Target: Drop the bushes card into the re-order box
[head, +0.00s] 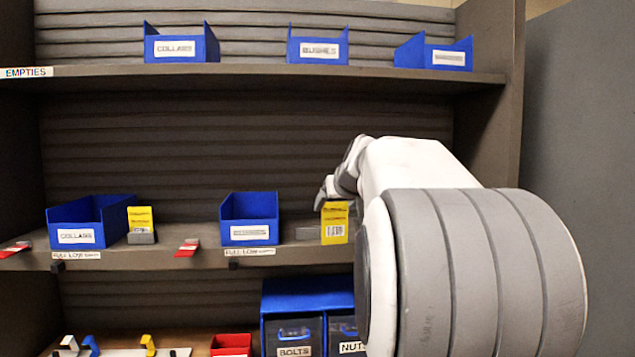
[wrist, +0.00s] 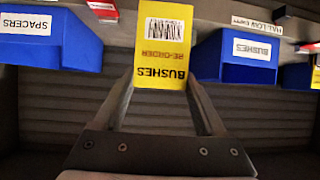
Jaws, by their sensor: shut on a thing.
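The bushes card (wrist: 163,45) is yellow and reads "BUSHES RE-ORDER" with a barcode, upside down in the wrist view. My gripper (wrist: 162,88) is shut on it, one finger at each side. In the head view the card (head: 334,223) hangs below my gripper (head: 328,191) at the middle shelf's front, beside a grey block (head: 308,233). No box labelled re-order is readable; a red box (head: 231,345) shows in part at the bottom of the head view, its front cut off.
Blue bins stand on the middle shelf, one (head: 250,232) left of the card and a collars bin (head: 78,236) farther left. Another yellow card (head: 140,218) stands in a grey block. Above are blue bins on the empties shelf (head: 270,72). Below are bolts (head: 294,335) and nuts bins.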

